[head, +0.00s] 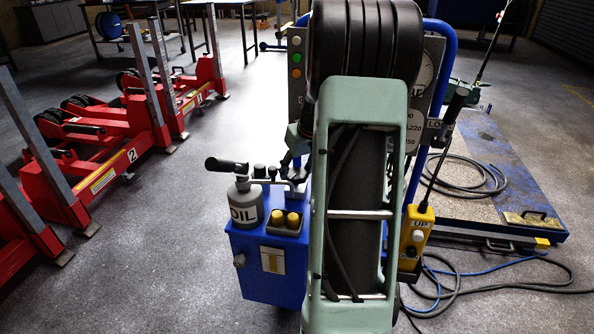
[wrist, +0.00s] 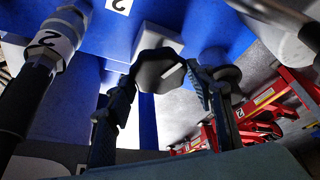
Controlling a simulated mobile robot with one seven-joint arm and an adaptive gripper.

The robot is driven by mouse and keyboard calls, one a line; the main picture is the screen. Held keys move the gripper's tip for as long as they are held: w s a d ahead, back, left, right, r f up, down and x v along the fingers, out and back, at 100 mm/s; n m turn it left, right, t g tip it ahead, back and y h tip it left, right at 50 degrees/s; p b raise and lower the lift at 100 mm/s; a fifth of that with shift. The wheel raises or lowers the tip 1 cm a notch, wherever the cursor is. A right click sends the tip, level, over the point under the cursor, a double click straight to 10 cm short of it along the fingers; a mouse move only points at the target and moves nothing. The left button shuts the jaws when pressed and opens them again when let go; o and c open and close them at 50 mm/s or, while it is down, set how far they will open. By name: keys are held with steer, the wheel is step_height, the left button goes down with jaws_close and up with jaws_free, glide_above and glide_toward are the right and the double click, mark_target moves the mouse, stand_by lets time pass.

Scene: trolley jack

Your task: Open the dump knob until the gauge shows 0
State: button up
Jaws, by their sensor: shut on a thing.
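In the wrist view, a dark faceted knob (wrist: 158,70), which I take for the dump knob, sits in front of the blue unit (wrist: 108,38). My gripper (wrist: 160,78) is shut on this knob, with one finger on each side of it. In the head view my own arm covers the middle, and the knob cannot be made out there. The gauge (head: 427,72) shows only as a pale strip of dial at the right edge of my arm. Its needle and reading are hidden.
A yellow pendant (head: 416,232) hangs at right near loose hoses (head: 465,178). A hose fitting labelled 2 (wrist: 47,45) is close left in the wrist view. Red lifts (head: 130,140) stand left.

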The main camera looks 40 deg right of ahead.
stand_by(0.3)
steer(key=o, duration=1.2)
steer(key=shift+c, duration=0.2)
steer(key=v, duration=1.2)
